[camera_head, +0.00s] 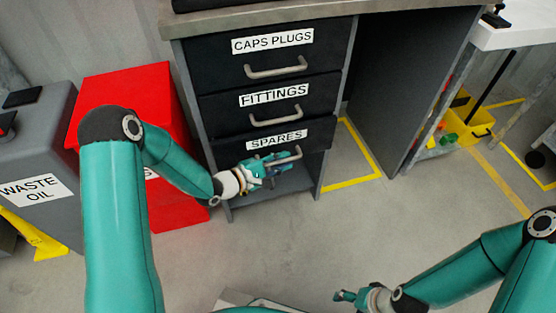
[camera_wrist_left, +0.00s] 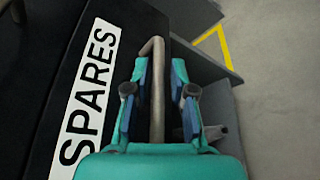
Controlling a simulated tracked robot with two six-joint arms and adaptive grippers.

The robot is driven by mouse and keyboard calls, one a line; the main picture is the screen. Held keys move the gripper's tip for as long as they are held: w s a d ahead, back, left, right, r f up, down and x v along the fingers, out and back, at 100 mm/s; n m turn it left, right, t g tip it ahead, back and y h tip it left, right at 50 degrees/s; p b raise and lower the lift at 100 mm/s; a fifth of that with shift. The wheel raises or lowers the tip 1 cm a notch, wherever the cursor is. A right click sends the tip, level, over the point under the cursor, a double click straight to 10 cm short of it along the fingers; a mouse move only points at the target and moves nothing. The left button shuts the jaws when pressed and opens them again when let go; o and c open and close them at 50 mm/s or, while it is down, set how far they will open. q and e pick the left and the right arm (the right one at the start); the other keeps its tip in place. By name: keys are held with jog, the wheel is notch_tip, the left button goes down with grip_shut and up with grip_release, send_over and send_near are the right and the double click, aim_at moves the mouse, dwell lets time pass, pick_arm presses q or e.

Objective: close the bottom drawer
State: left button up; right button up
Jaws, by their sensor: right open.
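The bottom drawer (camera_head: 232,152) is black with a white SPARES label and a pale bar handle (camera_head: 291,157). My left gripper (camera_head: 275,168) is at this handle. In the left wrist view the handle (camera_wrist_left: 157,88) runs between the two fingers of the left gripper (camera_wrist_left: 159,95), with a gap on both sides, so the gripper is open around it. The SPARES label (camera_wrist_left: 88,90) shows beside it. How far the drawer stands out cannot be told clearly. My right gripper (camera_head: 348,298) is open and empty, low over the floor.
The CAPS PLUGS drawer (camera_head: 225,65) and FITTINGS drawer (camera_head: 222,105) are above, both appearing shut. A red bin (camera_head: 120,85) and a grey waste oil container (camera_head: 55,150) stand left. The floor (camera_head: 300,225) in front of the cabinet is clear.

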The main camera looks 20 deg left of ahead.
pick_arm(q)
grip_shut()
jog(key=shift+w+a+p, duration=0.3)
jog(key=shift+w+p, duration=0.05)
jog(key=shift+w, duration=0.2)
jog(key=shift+w+a+p, duration=0.3)
jog(key=shift+w, duration=0.25)
jog(key=shift+a+f, duration=0.15)
jog(key=shift+a, duration=0.15)
jog(key=shift+o, duration=2.1)
grip_release()
jog(key=shift+d, duration=0.15)
pick_arm(e)
jog(key=shift+w+r, duration=0.55)
jog(key=shift+r, duration=0.05)
